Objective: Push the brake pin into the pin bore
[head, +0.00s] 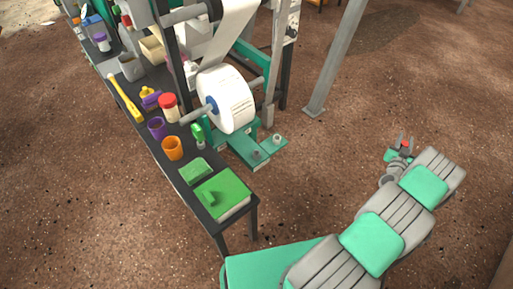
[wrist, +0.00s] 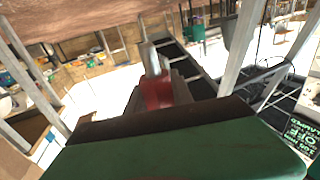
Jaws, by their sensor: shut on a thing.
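My gripper (head: 403,143) is off to the right of the machine, raised over open brown floor. It is shut on a small red-handled pin (head: 405,144), likely the brake pin. In the wrist view the red handle (wrist: 158,95) sits between the dark jaws, and a bright metal shank (wrist: 151,58) points away from them. The paper machine has a white paper roll (head: 226,99) on a spindle with a blue hub. A green base plate (head: 240,147) with metal bolts or posts lies below the roll. I cannot make out the pin bore in either view. The pin is well apart from the machine.
A narrow dark bench (head: 191,188) left of the roll bears a yellow-handled tool (head: 124,97), an orange cup (head: 172,148), a red-lidded jar (head: 169,107) and green boxes (head: 222,196). A grey slanted post (head: 337,58) stands between machine and gripper. Floor around my gripper is clear.

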